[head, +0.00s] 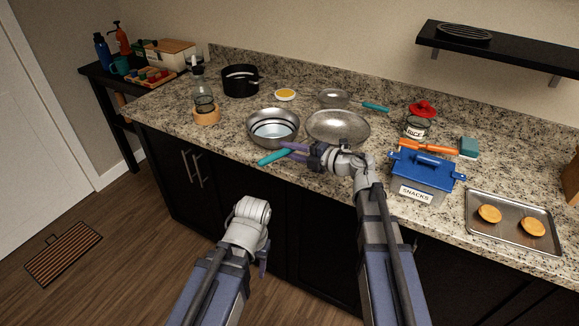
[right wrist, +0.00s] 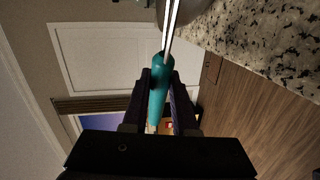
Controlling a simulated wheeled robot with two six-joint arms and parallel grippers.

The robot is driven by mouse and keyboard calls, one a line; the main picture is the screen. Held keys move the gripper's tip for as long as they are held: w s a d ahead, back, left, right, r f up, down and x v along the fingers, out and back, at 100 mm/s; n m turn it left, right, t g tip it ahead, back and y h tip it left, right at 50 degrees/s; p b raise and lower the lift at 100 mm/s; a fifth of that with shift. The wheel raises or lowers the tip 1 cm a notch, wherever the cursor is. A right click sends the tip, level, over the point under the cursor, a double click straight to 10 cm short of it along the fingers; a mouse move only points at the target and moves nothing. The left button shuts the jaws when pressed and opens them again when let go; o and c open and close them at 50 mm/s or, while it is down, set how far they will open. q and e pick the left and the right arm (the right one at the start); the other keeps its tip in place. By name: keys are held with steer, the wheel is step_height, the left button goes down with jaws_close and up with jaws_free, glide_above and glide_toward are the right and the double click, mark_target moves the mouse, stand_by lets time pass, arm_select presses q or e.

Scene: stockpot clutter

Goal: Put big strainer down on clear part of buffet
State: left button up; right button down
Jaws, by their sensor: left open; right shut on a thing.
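The big strainer (head: 338,126), with a round grey mesh bowl, is over the granite buffet (head: 235,146) just right of the steel bowl. Its teal handle (head: 273,158) points left past the buffet's front edge. My right gripper (head: 291,151) is shut on this handle. In the right wrist view the teal handle (right wrist: 158,88) lies between the fingers, with metal rods running up to a partly visible round bowl. I cannot tell whether the mesh touches the buffet. My left gripper (head: 263,262) is open and empty, low in front of the black cabinets.
A steel bowl (head: 273,128), black pot (head: 240,80), yellow-filled dish (head: 285,95) and smaller strainer (head: 334,97) stand around it. The rice jar (head: 417,127), blue-lidded snacks box (head: 424,178) and baking tray (head: 510,245) are right. Some granite is bare between pot and steel bowl.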

step_height(320, 180, down, 4)
steer(key=b, duration=0.3)
steer(key=shift+r+b, duration=0.2)
steer(key=shift+b, duration=0.15)
steer(key=shift+f, duration=0.15)
steer(key=c, duration=0.7)
jaws_free()
steer(key=p+v, duration=0.2)
steer(key=v, duration=1)
